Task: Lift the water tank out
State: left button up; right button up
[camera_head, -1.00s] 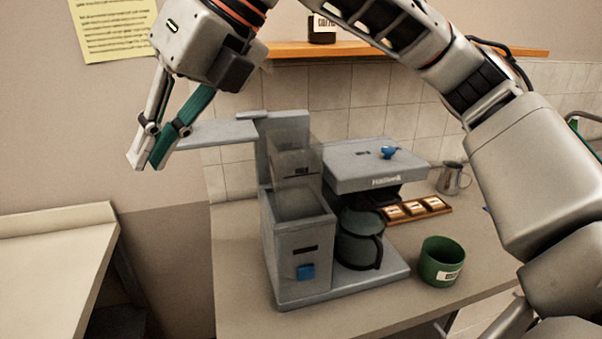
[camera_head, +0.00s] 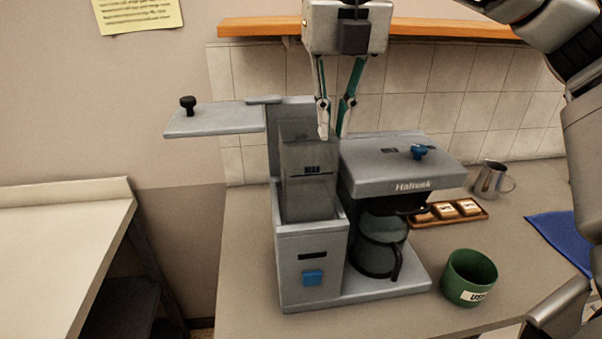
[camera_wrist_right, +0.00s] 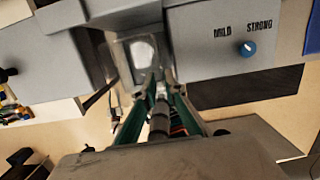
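The water tank (camera_head: 308,172) is a smoky see-through box with a MAX mark. It stands upright in the grey housing (camera_head: 308,252) on the left of the coffee machine, its upper part above the front rim. The lid (camera_head: 220,119) with a black knob (camera_head: 187,104) is swung out to the left. My right gripper (camera_head: 332,136) points down at the tank's upper right edge, fingertips a little apart. In the wrist view the fingers (camera_wrist_right: 160,82) reach toward the tank (camera_wrist_right: 140,55); I cannot tell whether they touch it.
The brewer head (camera_head: 390,163) and glass pot (camera_head: 378,240) are close on the right. A green cup (camera_head: 470,277), wooden tray (camera_head: 450,213), metal jug (camera_head: 492,179) and blue cloth (camera_head: 565,240) lie farther right. A wooden shelf (camera_head: 450,30) runs behind my gripper.

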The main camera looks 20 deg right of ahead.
aim_at(333, 142)
jog(key=f, duration=0.4)
jog(key=shift+w+d+f, duration=0.1)
jog(key=shift+w+d, duration=0.2)
jog(key=shift+w, duration=0.1)
jog(key=f, duration=0.2)
jog(key=w+f+p, duration=0.1)
jog(key=f, duration=0.1)
jog(key=shift+d, duration=0.1)
jog(key=shift+s, duration=0.1)
jog(key=shift+c, duration=0.2)
grip_shut()
jog(key=shift+r, duration=0.15)
